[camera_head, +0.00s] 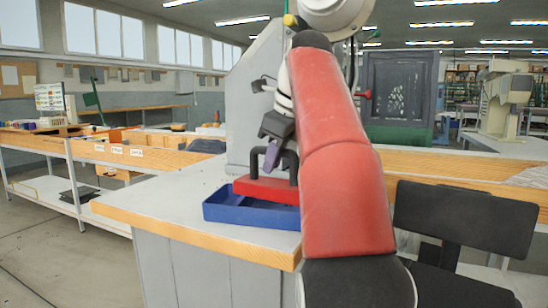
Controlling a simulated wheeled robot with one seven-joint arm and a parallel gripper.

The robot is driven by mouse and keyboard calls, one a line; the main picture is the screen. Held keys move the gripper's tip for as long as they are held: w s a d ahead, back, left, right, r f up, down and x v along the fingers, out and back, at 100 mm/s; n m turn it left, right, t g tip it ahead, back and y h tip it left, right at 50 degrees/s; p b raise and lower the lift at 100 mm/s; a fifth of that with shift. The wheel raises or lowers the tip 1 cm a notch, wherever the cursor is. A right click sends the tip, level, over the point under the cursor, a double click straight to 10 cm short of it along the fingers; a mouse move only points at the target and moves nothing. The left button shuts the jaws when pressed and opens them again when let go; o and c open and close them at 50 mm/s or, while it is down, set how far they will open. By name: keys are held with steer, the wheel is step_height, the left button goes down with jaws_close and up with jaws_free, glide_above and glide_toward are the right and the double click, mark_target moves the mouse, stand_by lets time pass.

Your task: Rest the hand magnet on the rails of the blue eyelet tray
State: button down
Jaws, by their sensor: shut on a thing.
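The hand magnet (262,188), a red block with a black bridge handle, is at the blue eyelet tray (243,215), over its far part. The tray sits on the grey bench top near the front edge. My gripper (273,157) points down at the magnet's handle and is shut on it. The magnet looks about level. I cannot tell whether its underside touches the tray's rails or hangs just above them. My red arm hides the right end of the magnet and of the tray.
The grey bench top (165,200) is clear left of the tray, with a wooden front edge (190,232). A tall grey machine panel (250,90) stands behind the tray. A black chair (465,220) is at the right.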

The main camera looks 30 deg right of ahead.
steer(key=c, duration=1.3)
jaws_free()
steer(key=p+v, duration=0.4)
steer(key=v, duration=0.3)
steer(key=shift+s+r+p, duration=0.3)
steer(key=shift+r+p, duration=0.05)
